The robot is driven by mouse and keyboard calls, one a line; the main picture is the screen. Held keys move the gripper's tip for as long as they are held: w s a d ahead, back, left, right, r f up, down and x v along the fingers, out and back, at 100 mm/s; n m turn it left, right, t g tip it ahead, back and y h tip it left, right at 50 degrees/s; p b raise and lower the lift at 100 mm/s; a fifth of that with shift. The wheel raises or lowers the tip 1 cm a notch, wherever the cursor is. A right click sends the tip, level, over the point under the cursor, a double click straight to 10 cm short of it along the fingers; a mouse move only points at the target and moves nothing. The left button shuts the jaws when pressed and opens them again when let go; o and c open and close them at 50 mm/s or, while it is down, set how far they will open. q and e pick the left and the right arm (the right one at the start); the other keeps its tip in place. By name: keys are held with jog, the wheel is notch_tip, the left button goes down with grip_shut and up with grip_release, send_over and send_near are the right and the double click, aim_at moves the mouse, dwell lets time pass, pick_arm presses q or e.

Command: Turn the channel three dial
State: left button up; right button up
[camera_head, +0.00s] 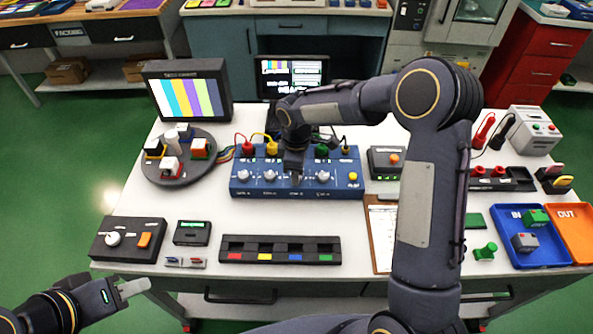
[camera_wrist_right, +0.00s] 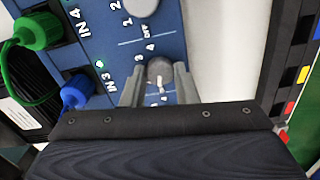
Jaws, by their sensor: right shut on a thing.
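The blue channel box (camera_head: 250,189) stands in the middle of the white table with a row of grey dials. In the right wrist view, the channel three dial (camera_wrist_right: 160,72) is a grey round knob with a white pointer mark, beside the IN 3 label. My right gripper (camera_head: 296,180) reaches down onto the box and hides this dial in the head view. Its two fingers (camera_wrist_right: 158,88) are shut on the dial from either side. My left gripper (camera_head: 135,289) is low at the left, in front of the table and away from the box; its finger gap is unclear.
The channel four dial (camera_head: 323,176) is right of my right gripper. Coloured plugs, including a green one (camera_wrist_right: 38,30) and a blue one (camera_wrist_right: 76,93), stand behind the dials. A four-slot black rack (camera_head: 280,257) lies in front, with bare table between.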

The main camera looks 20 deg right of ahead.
jog(key=shift+n, duration=0.7)
jog(key=o, duration=1)
jog(key=shift+r, duration=0.1)
notch_tip(320, 180, up, 8)
jog(key=shift+f+b, duration=0.15)
jog(key=shift+b, duration=0.25)
